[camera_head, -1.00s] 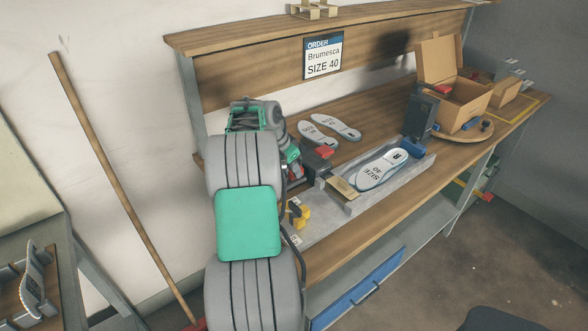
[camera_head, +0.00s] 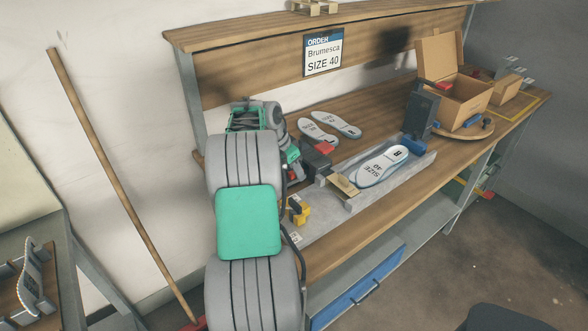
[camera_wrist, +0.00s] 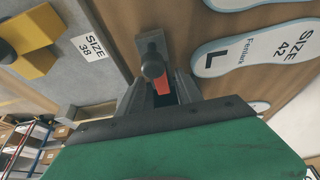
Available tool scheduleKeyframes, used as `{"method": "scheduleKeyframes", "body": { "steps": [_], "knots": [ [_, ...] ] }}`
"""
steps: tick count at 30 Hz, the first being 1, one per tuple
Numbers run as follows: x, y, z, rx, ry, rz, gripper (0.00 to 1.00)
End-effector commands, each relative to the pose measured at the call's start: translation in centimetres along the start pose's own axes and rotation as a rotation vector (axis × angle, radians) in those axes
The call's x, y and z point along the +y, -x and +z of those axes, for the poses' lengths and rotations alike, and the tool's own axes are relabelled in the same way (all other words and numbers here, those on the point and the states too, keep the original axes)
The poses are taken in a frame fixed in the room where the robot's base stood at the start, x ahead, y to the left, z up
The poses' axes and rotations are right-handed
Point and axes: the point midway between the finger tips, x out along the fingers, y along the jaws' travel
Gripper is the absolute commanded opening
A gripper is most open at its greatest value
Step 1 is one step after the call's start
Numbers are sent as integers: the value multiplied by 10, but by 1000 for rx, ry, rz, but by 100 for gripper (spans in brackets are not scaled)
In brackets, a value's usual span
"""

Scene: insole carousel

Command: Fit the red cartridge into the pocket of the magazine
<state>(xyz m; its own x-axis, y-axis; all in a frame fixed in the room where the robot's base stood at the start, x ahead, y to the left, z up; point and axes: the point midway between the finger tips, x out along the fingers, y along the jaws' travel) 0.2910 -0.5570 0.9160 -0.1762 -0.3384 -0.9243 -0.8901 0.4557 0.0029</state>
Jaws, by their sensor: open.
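The red cartridge (camera_wrist: 162,85) shows in part between the fingers of my gripper (camera_wrist: 158,92) in the wrist view. The fingers are apart, and I cannot tell whether they touch it. A dark grey block (camera_wrist: 150,42) with a round knob lies just beyond the fingertips; it may be part of the magazine. In the head view a red top (camera_head: 324,147) shows on a dark grey block (camera_head: 317,162) at the left end of the metal channel. My arm hides the fingers there. The pocket is not clearly visible, so how the cartridge sits in it cannot be told.
A pale insole (camera_head: 381,166) lies in the metal channel (camera_head: 408,171), beside a wooden piece (camera_head: 343,185). Two insoles (camera_head: 332,127) lie behind it. A yellow part (camera_head: 300,212) is near my arm. An open carton (camera_head: 464,98) stands on a round board at right.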

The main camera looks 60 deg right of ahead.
Motion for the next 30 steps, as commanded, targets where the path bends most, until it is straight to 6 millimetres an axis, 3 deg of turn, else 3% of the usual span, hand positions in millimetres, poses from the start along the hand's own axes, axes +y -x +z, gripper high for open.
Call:
{"method": "scheduleKeyframes", "body": {
  "steps": [5, 16, 30],
  "knots": [
    [-1, 7, 0, 2, 1, -4, 43],
    [-1, 73, 0, 1, 1, -2, 43],
    [0, 78, 0, 0, 0, 0, 43]
  ]
}}
